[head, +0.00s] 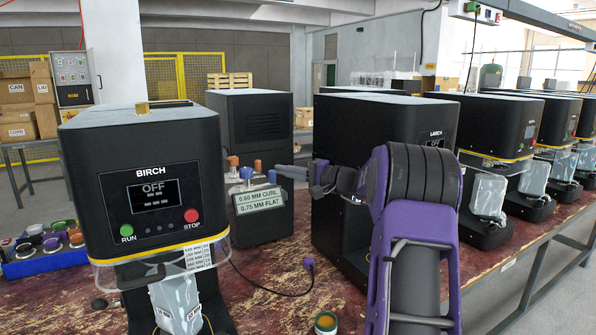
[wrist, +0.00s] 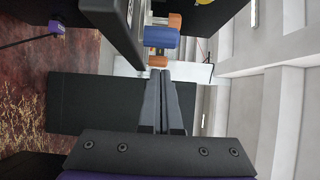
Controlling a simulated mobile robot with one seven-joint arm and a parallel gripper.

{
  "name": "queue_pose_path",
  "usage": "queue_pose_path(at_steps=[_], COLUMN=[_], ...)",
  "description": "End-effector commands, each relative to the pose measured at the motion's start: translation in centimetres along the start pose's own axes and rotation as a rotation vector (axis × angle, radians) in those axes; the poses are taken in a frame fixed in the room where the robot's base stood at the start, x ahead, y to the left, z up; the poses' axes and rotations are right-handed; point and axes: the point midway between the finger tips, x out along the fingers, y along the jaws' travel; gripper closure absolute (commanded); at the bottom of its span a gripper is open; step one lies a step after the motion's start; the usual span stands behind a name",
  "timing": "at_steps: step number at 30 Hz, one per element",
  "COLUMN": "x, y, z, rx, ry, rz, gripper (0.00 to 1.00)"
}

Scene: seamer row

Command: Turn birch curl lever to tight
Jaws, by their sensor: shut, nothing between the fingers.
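The black BIRCH machine (head: 140,190) stands at left in the head view, its screen reading OFF. Just right of it are a blue knob (head: 246,173) and orange knobs (head: 232,162), above a sign (head: 260,201) reading 0.60 MM CURL, 0.75 MM FLAT. I cannot tell which knob is the curl lever or its setting. My gripper (head: 277,170) is shut and empty, pointing left toward the knobs. In the wrist view, the fingertips (wrist: 163,74) are together just below an orange knob (wrist: 157,61) and the blue knob (wrist: 160,37); I cannot tell whether they touch.
The black LARCH machine (head: 375,140) stands behind my arm, with more machines in a row to the right. A dark cable (head: 270,288) lies on the worn red tabletop. A blue tray (head: 45,262) holds several coloured pieces.

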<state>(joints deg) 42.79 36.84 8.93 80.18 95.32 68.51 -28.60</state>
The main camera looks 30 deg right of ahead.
Motion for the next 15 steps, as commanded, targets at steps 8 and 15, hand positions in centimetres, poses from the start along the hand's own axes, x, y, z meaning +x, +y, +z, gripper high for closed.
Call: queue_pose_path(at_steps=[8,15], x=[-0.9,-1.0], y=[-0.1,0.0], z=[2.2,2.5], rx=[-0.002,-0.001], ry=[0.001,0.001], rz=[-0.001,-0.001], gripper=[1.0,1.0])
